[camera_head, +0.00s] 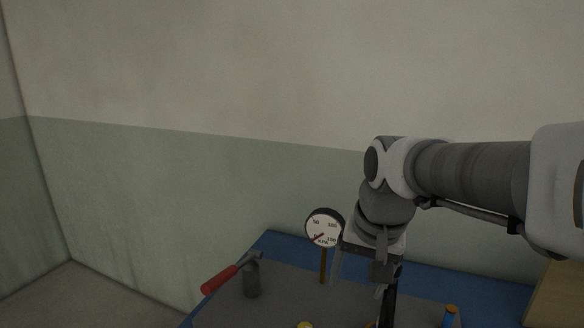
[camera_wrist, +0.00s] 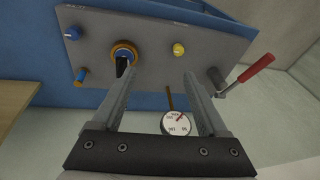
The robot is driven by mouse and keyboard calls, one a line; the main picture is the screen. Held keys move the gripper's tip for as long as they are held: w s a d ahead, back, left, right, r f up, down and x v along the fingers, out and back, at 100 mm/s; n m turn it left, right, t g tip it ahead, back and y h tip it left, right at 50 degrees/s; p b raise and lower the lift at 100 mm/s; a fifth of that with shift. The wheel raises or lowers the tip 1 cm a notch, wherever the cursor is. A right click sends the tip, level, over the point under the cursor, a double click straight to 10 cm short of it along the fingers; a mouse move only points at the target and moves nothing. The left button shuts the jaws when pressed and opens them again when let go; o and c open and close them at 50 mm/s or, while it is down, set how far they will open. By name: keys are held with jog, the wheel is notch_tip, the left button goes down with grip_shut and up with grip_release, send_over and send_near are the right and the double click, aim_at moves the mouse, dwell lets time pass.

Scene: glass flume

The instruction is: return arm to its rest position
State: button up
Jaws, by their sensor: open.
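My arm reaches in from the right in the camera_head view, bent down at the wrist. My gripper (camera_head: 358,284) points down over the grey panel (camera_head: 285,296). In the camera_wrist view my gripper (camera_wrist: 160,78) is open, with a gap between its two fingers and nothing held. A blue knob with an orange ring and a black part (camera_wrist: 123,54) lies by the left fingertip in that view. I cannot tell whether they touch. A yellow knob (camera_wrist: 178,49) shows near the right fingertip.
A round pressure gauge (camera_head: 325,228) on a brown stem stands close beside my gripper. A red-handled lever (camera_head: 220,280) is at the panel's left. A blue-and-orange fitting (camera_head: 449,316) is at lower right. The wall (camera_head: 200,80) behind is bare, with free room above the panel.

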jog(key=s+d+f+n+t, duration=0.1)
jog(key=s+d+n+t, duration=0.1)
jog(key=s, duration=1)
jog(key=shift+s+d+f+n+t+h, duration=0.2)
jog(key=shift+d+n+t+h, duration=0.2)
jog(key=shift+d+n, duration=0.35)
